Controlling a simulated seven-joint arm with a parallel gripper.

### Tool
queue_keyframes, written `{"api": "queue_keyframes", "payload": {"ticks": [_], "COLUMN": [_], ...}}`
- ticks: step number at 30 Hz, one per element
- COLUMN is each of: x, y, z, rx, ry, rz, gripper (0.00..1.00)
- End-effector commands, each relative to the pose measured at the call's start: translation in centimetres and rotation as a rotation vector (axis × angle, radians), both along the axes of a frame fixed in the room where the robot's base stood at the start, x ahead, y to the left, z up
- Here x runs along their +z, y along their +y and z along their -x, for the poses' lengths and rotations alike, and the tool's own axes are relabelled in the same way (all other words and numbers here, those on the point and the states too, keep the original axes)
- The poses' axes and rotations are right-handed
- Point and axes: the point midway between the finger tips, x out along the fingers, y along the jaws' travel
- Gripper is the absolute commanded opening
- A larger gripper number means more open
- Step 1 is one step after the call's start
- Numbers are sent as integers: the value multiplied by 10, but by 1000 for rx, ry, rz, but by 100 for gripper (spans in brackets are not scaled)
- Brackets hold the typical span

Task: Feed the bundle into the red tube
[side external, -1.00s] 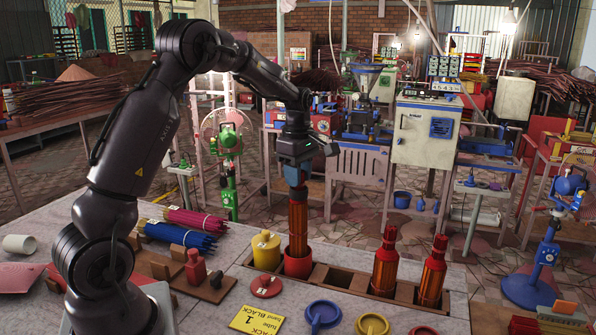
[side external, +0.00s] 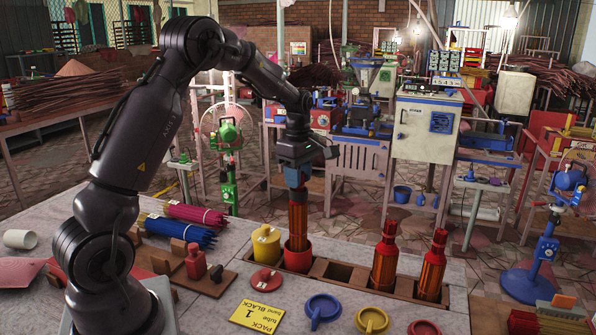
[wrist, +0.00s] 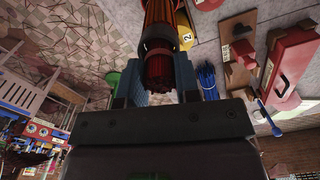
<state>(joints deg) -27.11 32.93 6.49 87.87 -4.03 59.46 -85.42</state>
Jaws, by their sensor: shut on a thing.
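My gripper (side external: 296,183) is shut on an upright orange-brown bundle (side external: 298,217) of sticks with a dark band. The bundle's lower end is inside the mouth of the red tube (side external: 297,261); how deep it goes is hidden. In the wrist view the bundle (wrist: 160,68) lies between the blue fingertips (wrist: 160,85), its dark red stick ends towards the camera. A yellow tube (side external: 266,248) stands just left of the red one. A yellow card (side external: 258,313) reading "PACK 1 tube band BLACK" lies in front.
Two red-topped orange bundles (side external: 385,257) (side external: 432,264) stand in the wooden rack (side external: 350,288) to the right. Pink and blue bundles (side external: 180,231) lie at the left. Blue (side external: 322,309), yellow (side external: 372,321) and red lids lie at the front. A red stamp-like object (side external: 195,261) stands left of the tubes.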

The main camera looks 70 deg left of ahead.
Motion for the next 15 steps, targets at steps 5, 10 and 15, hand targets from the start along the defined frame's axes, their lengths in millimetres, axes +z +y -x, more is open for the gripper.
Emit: {"api": "queue_keyframes", "payload": {"ticks": [5, 10, 15], "x": [-9, -18, -26], "y": [0, 0, 0], "z": [0, 0, 0], "rx": [0, 0, -1], "ry": [0, 0, -1], "rz": [0, 0, 0], "gripper": [0, 0, 0]}}
